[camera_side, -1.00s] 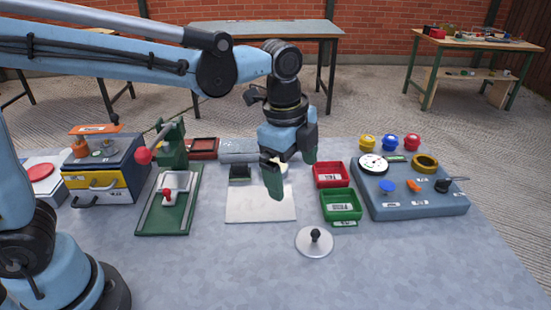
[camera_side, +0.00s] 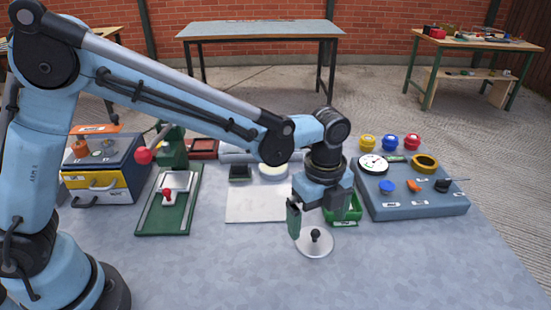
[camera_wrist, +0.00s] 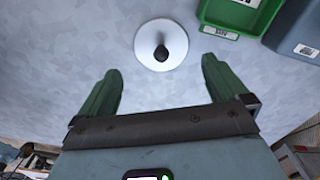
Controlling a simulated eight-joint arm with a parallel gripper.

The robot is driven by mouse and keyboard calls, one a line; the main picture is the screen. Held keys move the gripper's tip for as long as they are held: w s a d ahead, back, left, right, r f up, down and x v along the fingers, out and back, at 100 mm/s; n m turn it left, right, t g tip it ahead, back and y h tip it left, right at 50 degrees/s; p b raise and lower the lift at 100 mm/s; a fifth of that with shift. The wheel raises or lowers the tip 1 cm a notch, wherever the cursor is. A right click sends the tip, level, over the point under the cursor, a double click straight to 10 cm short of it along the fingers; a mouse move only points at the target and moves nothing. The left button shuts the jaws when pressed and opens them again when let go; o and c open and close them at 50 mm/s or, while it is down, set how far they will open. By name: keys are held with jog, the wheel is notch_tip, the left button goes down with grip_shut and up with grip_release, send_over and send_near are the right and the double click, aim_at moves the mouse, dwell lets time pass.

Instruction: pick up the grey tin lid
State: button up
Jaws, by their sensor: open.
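The grey tin lid (camera_side: 314,244) is a pale round disc with a black knob in its middle. It lies flat on the bench, near the front centre in the side view. In the wrist view the lid (camera_wrist: 148,50) is at the top centre, just past the fingertips. My gripper (camera_side: 318,218) is open and empty, pointing down above and slightly behind the lid. In the wrist view its green fingers (camera_wrist: 161,68) are spread apart, one toward each side of the lid, and apart from it.
A green bin (camera_side: 346,216) stands close behind my gripper; it also shows in the wrist view (camera_wrist: 232,16). A grey control panel (camera_side: 415,205) is to the right. A white sheet (camera_side: 255,205) lies to the left. The bench in front is clear.

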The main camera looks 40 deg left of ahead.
aim_at(316, 230)
jog(key=shift+w+a+f, duration=0.1)
jog(key=shift+f, duration=1.2)
jog(key=shift+w+a+f, duration=0.1)
jog(key=shift+f, duration=1.15)
jog(key=c, duration=0.8)
jog(key=shift+c, duration=0.2)
